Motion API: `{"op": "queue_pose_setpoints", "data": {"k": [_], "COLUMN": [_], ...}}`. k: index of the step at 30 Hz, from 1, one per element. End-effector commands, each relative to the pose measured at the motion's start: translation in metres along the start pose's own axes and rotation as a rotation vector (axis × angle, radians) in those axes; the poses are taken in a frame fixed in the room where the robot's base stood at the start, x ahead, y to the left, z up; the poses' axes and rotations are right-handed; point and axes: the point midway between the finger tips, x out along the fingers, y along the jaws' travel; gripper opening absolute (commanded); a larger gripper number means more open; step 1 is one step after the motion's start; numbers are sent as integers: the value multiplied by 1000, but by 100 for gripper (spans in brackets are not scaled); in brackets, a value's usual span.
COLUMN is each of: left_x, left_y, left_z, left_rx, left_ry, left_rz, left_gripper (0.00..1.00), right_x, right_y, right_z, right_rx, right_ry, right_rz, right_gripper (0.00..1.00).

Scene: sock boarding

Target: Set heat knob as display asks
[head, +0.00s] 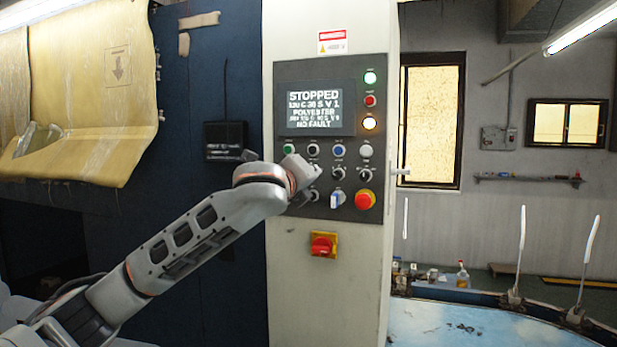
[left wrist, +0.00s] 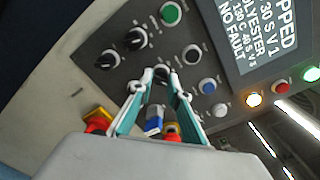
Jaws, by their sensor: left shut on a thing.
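The display (head: 314,109) reads STOPPED, POLYESTER and NO FAULT, with a settings line like "130 C 30 S V 1"; a smaller line is hard to read. It also shows in the left wrist view (left wrist: 262,35). My left gripper (left wrist: 161,76) is at the knob rows of the control panel (head: 357,68), its fingers closed around a dark knob (left wrist: 161,69) mostly hidden between the tips. Two other black knobs, the upper (left wrist: 135,38) and the lower (left wrist: 108,60), are free beside it. Knob labels are too small to read. My right gripper is not in view.
A row of buttons, with a green one (head: 289,149), lies above the knobs. A blue selector (left wrist: 154,122) and a red emergency stop (head: 365,200) sit close to the gripper. A red main switch (head: 323,244) is below. An amber lamp (head: 369,123) glows.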

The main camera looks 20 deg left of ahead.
Motion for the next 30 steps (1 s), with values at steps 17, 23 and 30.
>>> {"op": "queue_pose_setpoints", "data": {"k": [17,23,30], "left_x": [-1,0,-9], "left_y": [-2,-1,-1], "left_z": [3,1,0], "left_rx": [10,10,11], "left_ry": [-5,-3,-1], "left_rz": [-3,-1,-1], "left_gripper": [33,33,33], "right_x": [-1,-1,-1], "right_y": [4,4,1], "right_z": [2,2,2], "right_rx": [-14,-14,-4], "right_ry": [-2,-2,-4], "right_rz": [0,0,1], "right_gripper": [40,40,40]}}
